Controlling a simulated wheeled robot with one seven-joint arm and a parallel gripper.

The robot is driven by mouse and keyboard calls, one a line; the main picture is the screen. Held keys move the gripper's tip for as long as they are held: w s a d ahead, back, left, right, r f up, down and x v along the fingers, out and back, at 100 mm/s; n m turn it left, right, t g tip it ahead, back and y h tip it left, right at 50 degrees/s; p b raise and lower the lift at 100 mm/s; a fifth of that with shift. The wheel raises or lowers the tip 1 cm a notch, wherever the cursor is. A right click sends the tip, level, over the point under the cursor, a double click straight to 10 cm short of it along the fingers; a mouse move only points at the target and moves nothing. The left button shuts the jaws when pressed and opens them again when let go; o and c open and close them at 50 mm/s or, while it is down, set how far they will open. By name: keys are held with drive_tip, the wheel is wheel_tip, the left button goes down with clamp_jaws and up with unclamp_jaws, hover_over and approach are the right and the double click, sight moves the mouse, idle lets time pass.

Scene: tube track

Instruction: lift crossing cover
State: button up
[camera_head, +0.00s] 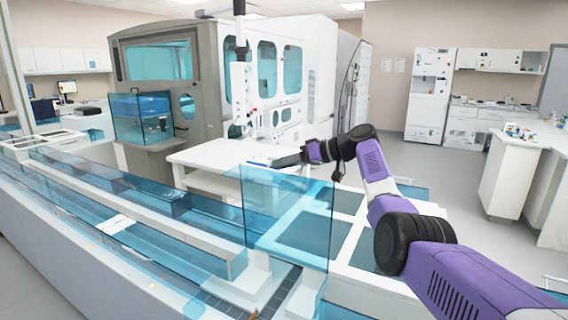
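A see-through blue cover panel (285,222) stands upright, or nearly so, over the track in the middle of the head view. I take it to be the crossing cover. Its top edge runs just below my gripper (275,162). My arm reaches in from the lower right, and the dark gripper points left, just above or behind the top edge. I cannot tell whether it touches the panel. The fingers are small and side-on, so their opening is unclear. Dark track (275,298) shows below the panel.
A long track with blue covers (150,240) runs along the left. A white table (215,155) stands behind the panel, before a large grey-white machine (165,70). More blue cover panes (375,247) lie on the right. Open floor (440,165) lies beyond, with a white counter (505,180) at right.

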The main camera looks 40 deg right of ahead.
drive_tip(key=shift+d+r, duration=0.1)
drive_tip(key=shift+r, duration=0.05)
drive_tip(key=b+v, duration=0.1)
drive_tip(key=v, duration=0.6)
drive_tip(key=shift+s+d+b, duration=0.15)
drive_tip(key=shift+s+b, duration=0.2)
drive_tip(key=p+v, duration=0.2)
drive_tip(key=v, duration=0.7)
drive_tip(key=shift+d, duration=0.3)
idle(0.5)
drive_tip(key=shift+w+p, duration=0.1)
drive_tip(key=shift+p, duration=0.2)
drive_tip(key=shift+f, duration=0.25)
idle(0.4)
